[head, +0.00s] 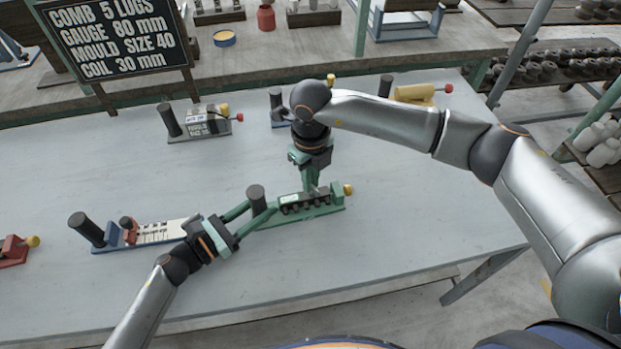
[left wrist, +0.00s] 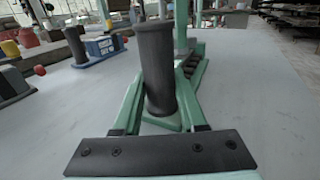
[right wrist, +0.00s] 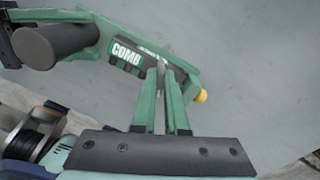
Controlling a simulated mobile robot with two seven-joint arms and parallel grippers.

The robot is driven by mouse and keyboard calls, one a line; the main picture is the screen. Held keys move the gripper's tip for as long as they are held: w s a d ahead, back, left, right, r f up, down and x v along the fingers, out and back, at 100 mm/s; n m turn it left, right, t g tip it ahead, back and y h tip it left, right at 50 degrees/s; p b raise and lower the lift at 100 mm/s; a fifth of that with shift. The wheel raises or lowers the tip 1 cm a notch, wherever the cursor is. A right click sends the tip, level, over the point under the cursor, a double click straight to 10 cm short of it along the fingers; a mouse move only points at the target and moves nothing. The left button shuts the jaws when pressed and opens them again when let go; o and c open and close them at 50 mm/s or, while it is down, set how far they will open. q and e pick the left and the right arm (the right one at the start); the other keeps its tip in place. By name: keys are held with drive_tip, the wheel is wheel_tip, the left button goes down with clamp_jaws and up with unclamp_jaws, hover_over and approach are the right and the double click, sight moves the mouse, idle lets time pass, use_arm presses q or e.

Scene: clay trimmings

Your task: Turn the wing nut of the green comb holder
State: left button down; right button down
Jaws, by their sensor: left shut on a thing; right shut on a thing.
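The green comb holder (head: 318,216) lies on the grey table, with a dark upright handle (head: 256,197) at its left end and a yellow knob (head: 348,189) at its right end. In the right wrist view its label reads "COMB" (right wrist: 126,56). My left gripper (head: 257,211) is shut on the handle; in the left wrist view the fingers flank its lower part (left wrist: 160,95). My right gripper (head: 312,188) points down and is shut on a thin grey piece (right wrist: 160,88) on the holder, apparently the wing nut, mostly hidden between the fingers.
A blue holder (head: 110,244) with a white scale lies left of the green one, and a red one (head: 12,252) at the far left. A grey holder (head: 195,122) and a yellow one (head: 412,94) stand farther back. A chalkboard (head: 115,35) stands behind. The table's front right is clear.

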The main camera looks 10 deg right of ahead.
drive_tip(key=shift+w+m, duration=0.1)
drive_tip(key=shift+m, duration=0.8)
drive_tip(key=c, duration=0.9)
unclamp_jaws()
drive_tip(key=shift+c, duration=0.2)
wheel_tip(320, 180, up, 12)
use_arm(q)
drive_tip(key=shift+c, duration=1.9)
unclamp_jaws()
